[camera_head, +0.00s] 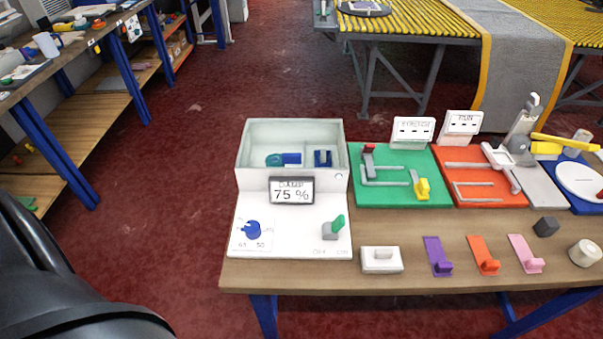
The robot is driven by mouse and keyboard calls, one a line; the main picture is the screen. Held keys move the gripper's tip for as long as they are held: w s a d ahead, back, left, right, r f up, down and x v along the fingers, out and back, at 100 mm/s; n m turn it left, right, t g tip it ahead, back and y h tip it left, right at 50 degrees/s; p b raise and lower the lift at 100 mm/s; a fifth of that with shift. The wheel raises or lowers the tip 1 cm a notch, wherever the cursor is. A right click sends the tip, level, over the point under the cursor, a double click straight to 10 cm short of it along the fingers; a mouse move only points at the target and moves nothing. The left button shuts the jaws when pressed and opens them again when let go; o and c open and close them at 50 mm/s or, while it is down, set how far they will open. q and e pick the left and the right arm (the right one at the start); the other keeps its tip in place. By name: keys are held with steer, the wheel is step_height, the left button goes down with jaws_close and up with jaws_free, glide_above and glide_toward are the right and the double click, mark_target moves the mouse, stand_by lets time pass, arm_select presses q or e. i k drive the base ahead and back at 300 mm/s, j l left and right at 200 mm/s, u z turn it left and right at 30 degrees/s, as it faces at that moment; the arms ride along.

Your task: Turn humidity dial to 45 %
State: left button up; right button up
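The white humidity box (240,160) stands at the left end of the wooden table. Its display (292,190) reads 75 %, with a word above it that looks like "DAMP". The blue dial (253,230) sits on the box's white front panel, at the left. Small numbers are printed around the dial; 45 and 50 seem to show below it. A green lever switch (334,228) stands at the panel's right, above OFF and ON labels, leaning toward the ON side. Part of my black arm shows at the lower left, apart from the table. Neither gripper shows.
The open box top holds blue and teal pieces. To its right lie a green board (400,198) and a red board (485,198) with fixtures. A white block (381,265) and purple, orange and pink hooks line the front edge. A workbench (90,110) stands at the left.

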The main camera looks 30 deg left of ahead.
mark_target(251, 229)
steer(key=u, duration=1.45)
steer(key=l, duration=0.1)
